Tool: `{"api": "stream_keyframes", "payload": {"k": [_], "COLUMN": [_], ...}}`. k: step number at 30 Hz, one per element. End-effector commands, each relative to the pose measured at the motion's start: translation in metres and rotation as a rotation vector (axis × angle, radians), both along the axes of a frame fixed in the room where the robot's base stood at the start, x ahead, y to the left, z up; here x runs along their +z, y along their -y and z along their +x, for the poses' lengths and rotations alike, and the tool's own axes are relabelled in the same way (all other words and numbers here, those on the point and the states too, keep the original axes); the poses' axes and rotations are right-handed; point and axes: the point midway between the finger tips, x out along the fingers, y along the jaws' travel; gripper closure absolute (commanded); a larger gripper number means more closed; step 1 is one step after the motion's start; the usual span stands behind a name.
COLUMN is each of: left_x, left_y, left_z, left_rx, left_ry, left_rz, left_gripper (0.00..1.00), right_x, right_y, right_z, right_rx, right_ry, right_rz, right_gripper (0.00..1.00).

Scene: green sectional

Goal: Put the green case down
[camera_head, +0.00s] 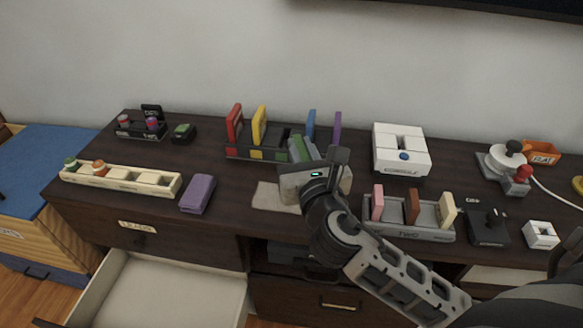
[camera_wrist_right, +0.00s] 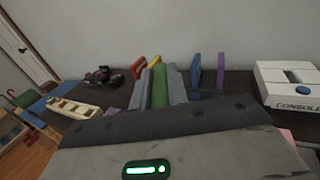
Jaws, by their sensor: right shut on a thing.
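My right gripper (camera_head: 304,148) is shut on the green case (camera_head: 297,149), which also shows between the grey fingers in the right wrist view (camera_wrist_right: 159,86). The case is at the front of a dark rack (camera_head: 237,153), between the yellow case (camera_head: 259,125) and the blue case (camera_head: 311,124). The gripper hides the case's lower part, so I cannot tell whether it touches the rack. A red case (camera_head: 234,123) and a purple case (camera_head: 336,127) also stand in the rack. My left gripper is not in view.
A beige mat (camera_head: 268,198) lies partly under my right gripper. A grey rack (camera_head: 408,230) with pink, brown and cream cases stands right of it. A white console (camera_head: 400,145) is behind. A purple case (camera_head: 197,193) lies left. An open drawer (camera_head: 165,290) juts out below.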

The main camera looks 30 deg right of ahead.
Motion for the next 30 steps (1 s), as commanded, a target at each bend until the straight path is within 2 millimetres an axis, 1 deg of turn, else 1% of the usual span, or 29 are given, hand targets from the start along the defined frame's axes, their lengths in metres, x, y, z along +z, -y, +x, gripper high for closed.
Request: {"api": "stream_keyframes", "payload": {"k": [1, 4, 6, 9, 12, 16, 19, 24, 26, 30], "left_x": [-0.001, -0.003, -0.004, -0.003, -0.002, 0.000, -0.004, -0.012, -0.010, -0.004], "left_y": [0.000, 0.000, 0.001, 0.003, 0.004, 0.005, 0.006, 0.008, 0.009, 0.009], "left_z": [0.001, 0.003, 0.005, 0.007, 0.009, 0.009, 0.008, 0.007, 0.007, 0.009], "left_rx": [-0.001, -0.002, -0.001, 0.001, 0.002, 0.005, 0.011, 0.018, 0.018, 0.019], "left_ry": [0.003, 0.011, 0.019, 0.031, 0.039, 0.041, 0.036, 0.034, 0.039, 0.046], "left_rz": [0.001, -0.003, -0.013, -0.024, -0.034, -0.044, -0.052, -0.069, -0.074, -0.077], "left_gripper": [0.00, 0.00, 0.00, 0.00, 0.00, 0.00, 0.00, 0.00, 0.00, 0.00], "right_x": [-0.006, -0.021, -0.038, -0.053, -0.063, -0.068, -0.076, -0.102, -0.105, -0.104], "right_y": [0.003, 0.007, 0.009, 0.012, 0.014, 0.015, 0.016, 0.016, 0.016, 0.015], "right_z": [0.014, 0.036, 0.047, 0.060, 0.069, 0.074, 0.079, 0.078, 0.078, 0.078], "right_rx": [-0.002, -0.001, -0.001, -0.001, 0.000, 0.002, 0.001, 0.001, 0.002, 0.002], "right_ry": [0.002, 0.000, -0.001, 0.001, 0.001, 0.001, 0.001, -0.002, -0.001, 0.000], "right_rz": [-0.001, 0.001, 0.000, 0.002, 0.002, 0.001, 0.002, 0.001, 0.001, 0.001], "right_gripper": [1.00, 1.00, 1.00, 1.00, 1.00, 1.00, 1.00, 1.00, 1.00, 1.00]}}
